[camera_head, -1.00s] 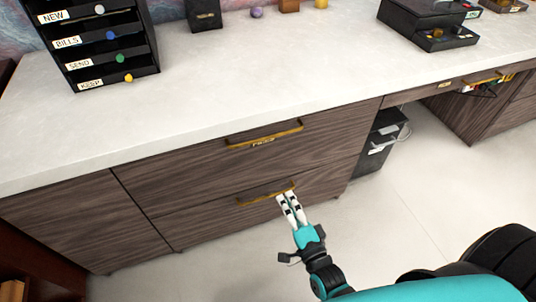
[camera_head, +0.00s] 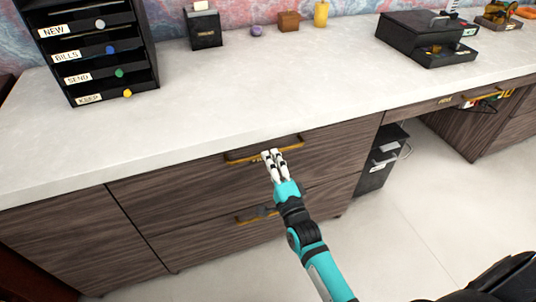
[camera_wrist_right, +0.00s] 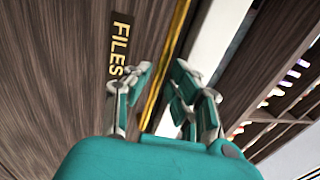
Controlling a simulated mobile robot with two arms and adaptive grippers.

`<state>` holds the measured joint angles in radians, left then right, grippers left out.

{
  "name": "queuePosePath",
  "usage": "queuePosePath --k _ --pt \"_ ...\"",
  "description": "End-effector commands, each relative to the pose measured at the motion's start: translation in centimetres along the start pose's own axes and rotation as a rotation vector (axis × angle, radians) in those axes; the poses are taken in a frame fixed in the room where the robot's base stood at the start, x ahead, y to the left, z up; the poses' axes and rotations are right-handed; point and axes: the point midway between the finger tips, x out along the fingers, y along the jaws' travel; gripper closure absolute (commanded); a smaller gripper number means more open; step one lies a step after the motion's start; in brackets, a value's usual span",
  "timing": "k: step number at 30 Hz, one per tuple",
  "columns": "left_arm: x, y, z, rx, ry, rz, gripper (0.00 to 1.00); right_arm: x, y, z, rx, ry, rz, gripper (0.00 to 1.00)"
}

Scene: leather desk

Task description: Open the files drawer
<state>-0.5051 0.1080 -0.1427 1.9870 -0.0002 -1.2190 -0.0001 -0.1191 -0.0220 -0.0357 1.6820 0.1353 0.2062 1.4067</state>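The files drawer (camera_head: 330,150) is the upper wood-grain front under the white desktop. Its long brass handle (camera_head: 240,157) runs along the top of that front. In the right wrist view, the black FILES label (camera_wrist_right: 121,45) lies beside the brass handle (camera_wrist_right: 167,62). My right gripper (camera_head: 271,154) is at the middle of this handle and covers the label in the head view. In the wrist view, the right gripper's fingers (camera_wrist_right: 160,85) are apart, with the handle running between them. Contact cannot be told. The drawer looks closed. My left gripper is not in view.
A lower drawer with its own brass handle (camera_head: 250,217) is below, partly behind my arm. A black letter organizer (camera_head: 97,50) and a black box (camera_head: 203,30) stand on the desktop (camera_head: 180,115). A dark bin (camera_head: 378,165) stands right of the drawers. Open floor lies in front.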

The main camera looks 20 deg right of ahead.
Motion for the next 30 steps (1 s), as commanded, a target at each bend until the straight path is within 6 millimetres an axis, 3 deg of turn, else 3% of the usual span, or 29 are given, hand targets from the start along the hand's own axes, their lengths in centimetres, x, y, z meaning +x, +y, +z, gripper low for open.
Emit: queuePosePath --k 6,16,21,30 --pt "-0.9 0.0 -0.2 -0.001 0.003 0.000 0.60 2.4 0.1 0.0 0.000 0.000 0.000 0.79" --pt "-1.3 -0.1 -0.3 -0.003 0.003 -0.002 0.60 2.7 0.0 0.0 0.000 0.000 0.001 0.79" --pt "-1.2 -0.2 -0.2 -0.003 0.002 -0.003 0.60 2.7 0.0 0.0 0.000 0.000 0.000 0.99" --pt "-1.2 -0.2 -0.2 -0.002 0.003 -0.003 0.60 2.7 0.1 0.0 0.000 -0.001 0.001 1.00"
